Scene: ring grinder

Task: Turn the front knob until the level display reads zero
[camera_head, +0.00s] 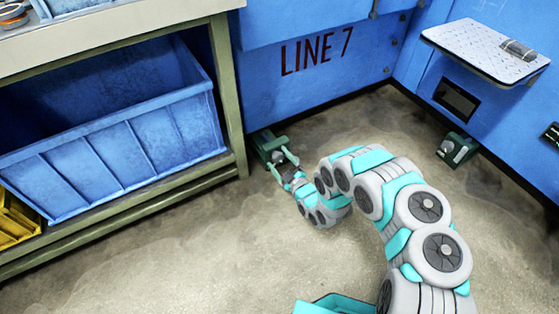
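The blue machine (300,95) marked LINE 7 stands at the back. A green foot block (266,141) sits on the floor at its lower left corner. My gripper (284,158) reaches low from the right to this block. It is small and overlaps the block, so I cannot tell whether it touches or grips a knob there. A second green foot block (458,148) with a light grey round part stands by the machine's right-hand panel. A dark rectangular window (456,101) is in that panel; I cannot tell whether it is the level display, and no reading is legible.
A workbench (120,36) with a large blue bin (110,160) and a yellow bin (18,222) below it stands on the left, close to my gripper. A shelf plate (470,45) juts out at upper right. The concrete floor (190,270) in front is clear.

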